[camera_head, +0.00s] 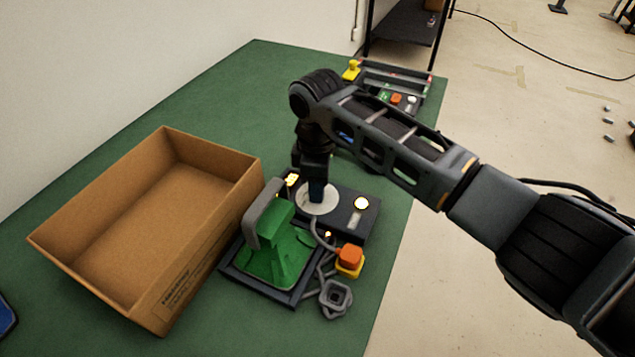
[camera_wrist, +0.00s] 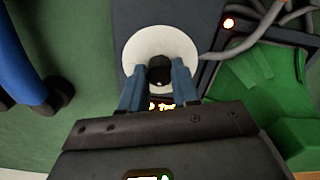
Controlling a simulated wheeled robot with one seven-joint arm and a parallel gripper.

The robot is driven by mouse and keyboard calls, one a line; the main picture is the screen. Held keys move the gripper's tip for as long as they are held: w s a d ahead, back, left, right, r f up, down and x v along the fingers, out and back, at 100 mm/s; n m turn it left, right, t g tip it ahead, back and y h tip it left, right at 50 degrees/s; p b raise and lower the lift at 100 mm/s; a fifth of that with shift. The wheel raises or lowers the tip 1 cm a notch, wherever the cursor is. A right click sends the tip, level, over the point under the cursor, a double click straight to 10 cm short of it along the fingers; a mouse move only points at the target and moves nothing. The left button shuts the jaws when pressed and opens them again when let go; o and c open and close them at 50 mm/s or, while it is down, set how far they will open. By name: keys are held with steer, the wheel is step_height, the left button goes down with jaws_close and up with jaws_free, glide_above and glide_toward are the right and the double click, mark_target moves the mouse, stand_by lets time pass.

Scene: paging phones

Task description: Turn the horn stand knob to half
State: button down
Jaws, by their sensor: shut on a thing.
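The horn stand is a dark panel (camera_head: 350,222) on the green table, with a pale round dial plate (camera_head: 309,204). My gripper (camera_head: 317,188) points straight down over this plate. In the wrist view the plate (camera_wrist: 133,48) is white and round, and a black knob (camera_wrist: 159,70) sits at its middle. The two blue-grey fingers of my gripper (camera_wrist: 159,80) are shut on the knob, one on each side. Lit orange characters (camera_wrist: 163,105) show just below the knob, partly covered by my gripper. The knob's pointer mark cannot be read clearly.
An open cardboard box (camera_head: 165,205) stands at the left. A green cradle (camera_head: 275,258) with a grey handset (camera_head: 264,212), an orange button (camera_head: 350,254) and a grey cord (camera_head: 333,297) are close in front. Another panel (camera_head: 398,100) lies at the back.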

steer(key=c, duration=0.8)
jaws_free()
steer(key=shift+r, duration=0.15)
step_height(320, 180, up, 8)
steer(key=shift+f+b, duration=0.2)
steer(key=shift+b, duration=0.15)
